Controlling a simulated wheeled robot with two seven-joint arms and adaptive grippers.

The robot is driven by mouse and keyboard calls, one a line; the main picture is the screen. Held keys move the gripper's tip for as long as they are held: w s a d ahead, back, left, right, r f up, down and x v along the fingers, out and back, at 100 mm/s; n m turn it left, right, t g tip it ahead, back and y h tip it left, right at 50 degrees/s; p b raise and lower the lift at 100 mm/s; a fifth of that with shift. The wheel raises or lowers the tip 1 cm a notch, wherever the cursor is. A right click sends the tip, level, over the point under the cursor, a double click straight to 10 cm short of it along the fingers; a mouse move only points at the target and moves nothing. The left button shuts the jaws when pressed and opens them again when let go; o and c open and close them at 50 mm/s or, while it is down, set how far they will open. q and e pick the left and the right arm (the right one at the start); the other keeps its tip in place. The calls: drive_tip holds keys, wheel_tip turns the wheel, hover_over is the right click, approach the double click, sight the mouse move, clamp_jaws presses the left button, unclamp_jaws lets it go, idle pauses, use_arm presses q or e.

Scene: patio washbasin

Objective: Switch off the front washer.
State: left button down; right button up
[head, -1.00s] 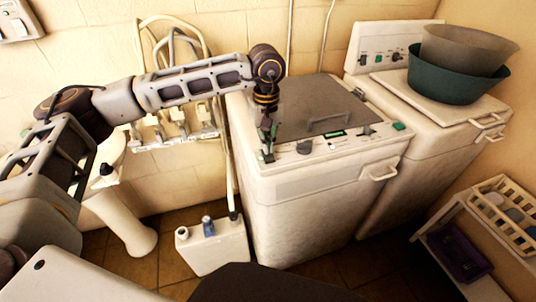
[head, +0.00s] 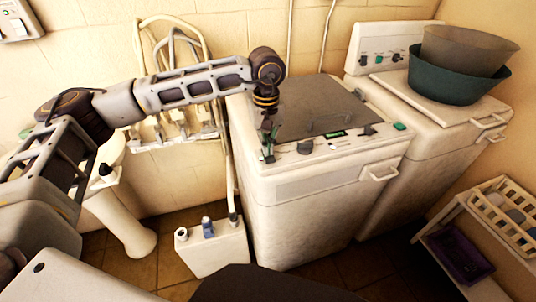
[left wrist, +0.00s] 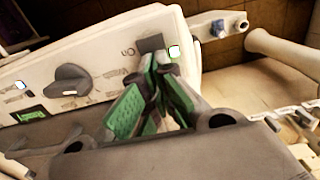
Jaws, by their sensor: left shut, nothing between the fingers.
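The front washer (head: 305,215) is the nearer white machine with a grey lid. Its panel carries a dark knob (head: 305,147), a small green display (head: 335,135) and a green button at the right. In the left wrist view the knob (left wrist: 70,85), the display (left wrist: 30,114), a dark grey switch (left wrist: 150,43) and a lit green-white square (left wrist: 174,51) show. My left gripper (head: 268,155) is over the left end of the panel, shut and empty. Its green-padded fingertips (left wrist: 163,65) appear right by the switch and lit square; contact cannot be told. My right gripper is out of view.
A second washer (head: 430,150) stands behind to the right, with stacked basins (head: 450,82) on its lid. A white canister (head: 215,248) stands on the floor at left. A shelf with a crate (head: 505,215) is at the far right.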

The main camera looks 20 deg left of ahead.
use_arm(q)
drive_tip(key=shift+f, duration=0.3)
drive_tip(key=shift+r, duration=0.1)
